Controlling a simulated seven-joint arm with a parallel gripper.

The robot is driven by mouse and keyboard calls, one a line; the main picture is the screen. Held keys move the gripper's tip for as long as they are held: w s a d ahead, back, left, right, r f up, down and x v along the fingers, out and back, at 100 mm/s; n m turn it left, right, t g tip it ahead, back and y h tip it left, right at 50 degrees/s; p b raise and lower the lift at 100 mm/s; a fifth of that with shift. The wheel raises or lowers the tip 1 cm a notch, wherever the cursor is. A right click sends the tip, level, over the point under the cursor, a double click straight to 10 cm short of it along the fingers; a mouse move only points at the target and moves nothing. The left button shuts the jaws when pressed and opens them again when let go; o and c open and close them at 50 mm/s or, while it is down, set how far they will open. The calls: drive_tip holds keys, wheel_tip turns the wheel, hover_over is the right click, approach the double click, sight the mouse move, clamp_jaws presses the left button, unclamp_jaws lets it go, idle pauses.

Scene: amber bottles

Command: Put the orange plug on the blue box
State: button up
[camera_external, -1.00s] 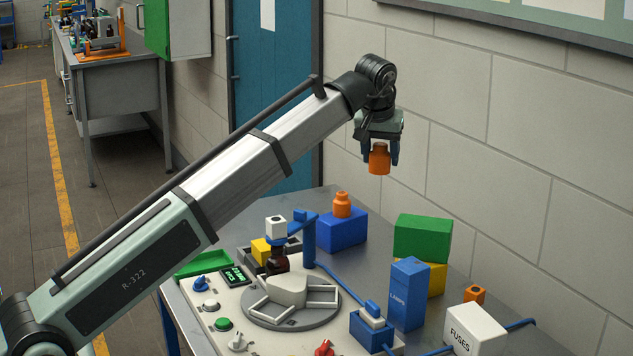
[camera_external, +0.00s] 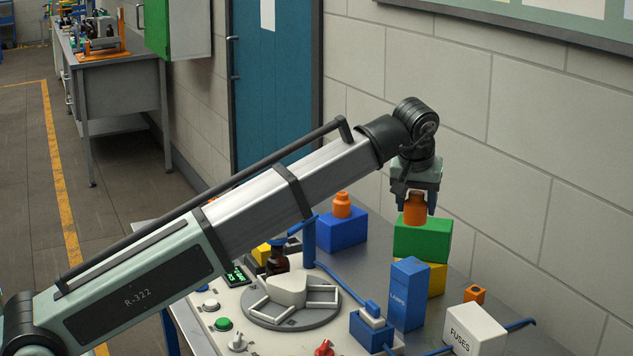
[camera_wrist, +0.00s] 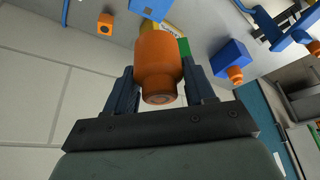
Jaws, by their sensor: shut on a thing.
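My gripper (camera_external: 415,210) is shut on an orange plug (camera_external: 415,209), which hangs upright between the fingers. In the external view it appears in front of or above the green box (camera_external: 422,239); contact cannot be told. The held plug fills the middle of the wrist view (camera_wrist: 158,72). A low blue box (camera_external: 340,235) stands left of the green box with another orange plug (camera_external: 342,205) on top. That box also shows in the wrist view (camera_wrist: 229,55), right of the held plug. A tall blue box marked LAMPS (camera_external: 408,294) stands in front of the green box.
A yellow block (camera_external: 436,279) is under the green box. A white FUSES box (camera_external: 474,331) and a small orange block (camera_external: 474,294) stand at the right. A blue post (camera_external: 309,240) and a control panel with a round turntable (camera_external: 290,320) are at the left. A wall is behind.

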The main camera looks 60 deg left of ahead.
sight(413, 218)
wheel_tip(413, 218, down, 10)
drive_tip(key=shift+r, duration=0.15)
idle(0.4)
drive_tip(key=shift+f, duration=0.2)
drive_tip(key=o, duration=1.1)
drive_tip(key=shift+c, duration=0.2)
drive_tip(key=shift+r, duration=0.15)
drive_tip(key=v, duration=1.2)
drive_tip(key=shift+o, duration=0.2)
